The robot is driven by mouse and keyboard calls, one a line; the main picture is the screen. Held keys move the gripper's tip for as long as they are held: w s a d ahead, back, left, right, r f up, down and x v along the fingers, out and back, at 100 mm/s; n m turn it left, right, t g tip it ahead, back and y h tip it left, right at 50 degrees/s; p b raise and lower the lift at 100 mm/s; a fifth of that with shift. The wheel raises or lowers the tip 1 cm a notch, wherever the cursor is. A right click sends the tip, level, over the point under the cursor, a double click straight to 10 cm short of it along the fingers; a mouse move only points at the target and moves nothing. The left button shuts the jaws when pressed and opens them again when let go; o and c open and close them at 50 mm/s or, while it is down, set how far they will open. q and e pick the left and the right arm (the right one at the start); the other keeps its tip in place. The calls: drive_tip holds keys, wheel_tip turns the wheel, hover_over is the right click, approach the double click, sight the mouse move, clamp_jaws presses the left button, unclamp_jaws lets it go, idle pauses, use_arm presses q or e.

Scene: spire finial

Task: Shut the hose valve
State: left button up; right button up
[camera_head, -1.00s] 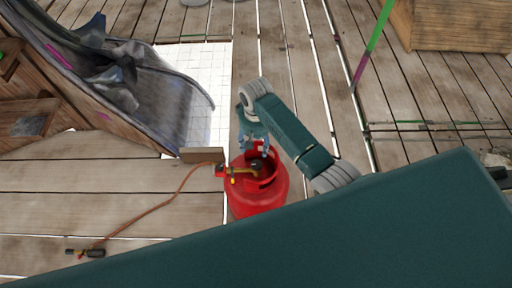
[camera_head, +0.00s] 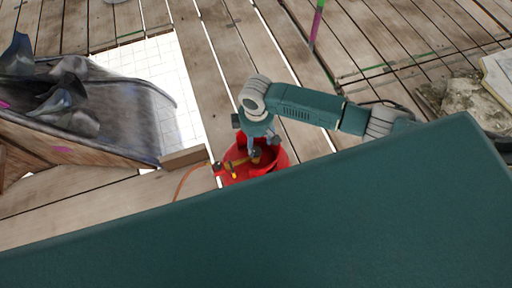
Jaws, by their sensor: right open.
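The red gas bottle (camera_head: 262,172) stands on the plank floor near the middle of the head view, its lower part hidden behind my own teal body. The valve (camera_head: 236,163), with a yellow part and a red fitting, sits at its top left, and an orange hose (camera_head: 186,178) leads off to the left. My right gripper (camera_head: 262,147) is open and points down at the top of the bottle, just above and behind the valve. I cannot tell whether it touches anything. My left gripper is not in view.
A wooden block (camera_head: 184,158) lies just left of the bottle. A grey sheet (camera_head: 120,110) drapes over a wooden structure at left, beside white tiles (camera_head: 160,75). A stone (camera_head: 470,105) lies at far right.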

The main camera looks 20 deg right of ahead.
sight(255, 151)
wheel_tip(255, 151, down, 4)
drive_tip(key=shift+a+r, duration=0.1)
drive_tip(key=shift+r, duration=0.1)
wheel_tip(255, 151, down, 3)
drive_tip(key=shift+r+b, duration=0.2)
drive_tip(key=shift+b, duration=0.1)
drive_tip(key=shift+f, duration=0.15)
drive_tip(key=shift+w, duration=0.1)
drive_tip(key=shift+c, duration=0.2)
drive_tip(key=c, duration=1.1)
drive_tip(key=shift+a+m+p, duration=0.1)
drive_tip(key=shift+m+p, duration=0.3)
drive_tip(key=shift+p, duration=0.3)
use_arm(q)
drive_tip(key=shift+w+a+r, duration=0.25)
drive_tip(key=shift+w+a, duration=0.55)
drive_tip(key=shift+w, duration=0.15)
use_arm(e)
drive_tip(key=o, duration=1.1)
